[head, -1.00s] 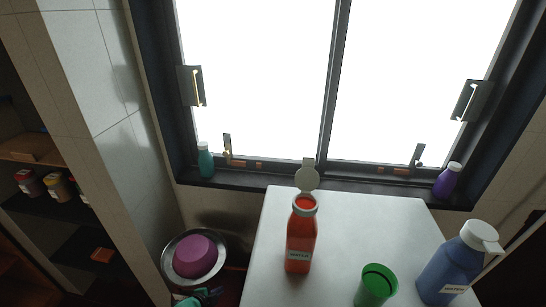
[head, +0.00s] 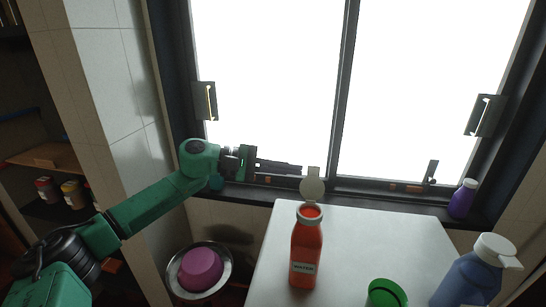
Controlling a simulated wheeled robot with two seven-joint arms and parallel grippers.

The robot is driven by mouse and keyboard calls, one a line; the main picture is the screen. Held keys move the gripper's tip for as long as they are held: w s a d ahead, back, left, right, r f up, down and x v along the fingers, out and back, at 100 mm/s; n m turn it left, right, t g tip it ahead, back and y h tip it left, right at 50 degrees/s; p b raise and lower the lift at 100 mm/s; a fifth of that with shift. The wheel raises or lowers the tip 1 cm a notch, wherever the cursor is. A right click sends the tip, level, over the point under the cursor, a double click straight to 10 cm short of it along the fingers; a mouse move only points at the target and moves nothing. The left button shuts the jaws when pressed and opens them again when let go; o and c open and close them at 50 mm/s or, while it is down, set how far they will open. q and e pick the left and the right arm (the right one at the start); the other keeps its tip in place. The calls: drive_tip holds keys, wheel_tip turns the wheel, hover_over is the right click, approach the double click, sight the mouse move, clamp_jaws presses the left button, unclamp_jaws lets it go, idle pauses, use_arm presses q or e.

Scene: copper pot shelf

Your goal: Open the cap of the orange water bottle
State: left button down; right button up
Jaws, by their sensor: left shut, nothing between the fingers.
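The orange water bottle (head: 306,251) stands upright on the white table, left of its middle. Its pale cap (head: 312,186) is tipped up at the back of the neck, and the orange mouth shows open. My left gripper (head: 300,168) is shut and empty. In the picture its fingertips are just above and left of the cap, against the window; whether they touch it I cannot tell. My right gripper is not in view.
On the white table (head: 372,240), a green cup (head: 386,294) and a blue bottle (head: 468,280) stand right of the orange bottle. A purple bottle (head: 462,199) is on the sill. A metal pan (head: 225,280) holding a purple thing (head: 201,269) is at left.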

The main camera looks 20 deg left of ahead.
sight(309, 168)
use_arm(q)
drive_tip(key=d+p, duration=0.1)
drive_tip(key=s+d+r+p, duration=0.1)
drive_tip(key=d+p, duration=0.1)
drive_tip(key=shift+s+d+r, duration=0.3)
drive_tip(key=shift+s+r, duration=0.1)
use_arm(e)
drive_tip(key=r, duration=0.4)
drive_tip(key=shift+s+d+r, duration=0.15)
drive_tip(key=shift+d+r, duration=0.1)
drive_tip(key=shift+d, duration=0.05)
use_arm(q)
drive_tip(key=m+b, duration=0.1)
drive_tip(key=b, duration=0.3)
drive_tip(key=s+r+m+t+b, duration=0.1)
drive_tip(key=b, duration=0.4)
drive_tip(key=shift+s+d+r+m+h, duration=0.15)
drive_tip(key=shift+d+m+h, duration=0.05)
drive_tip(key=shift+m+h, duration=0.1)
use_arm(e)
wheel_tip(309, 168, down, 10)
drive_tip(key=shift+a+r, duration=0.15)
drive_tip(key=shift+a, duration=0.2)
use_arm(q)
drive_tip(key=shift+a, duration=0.1)
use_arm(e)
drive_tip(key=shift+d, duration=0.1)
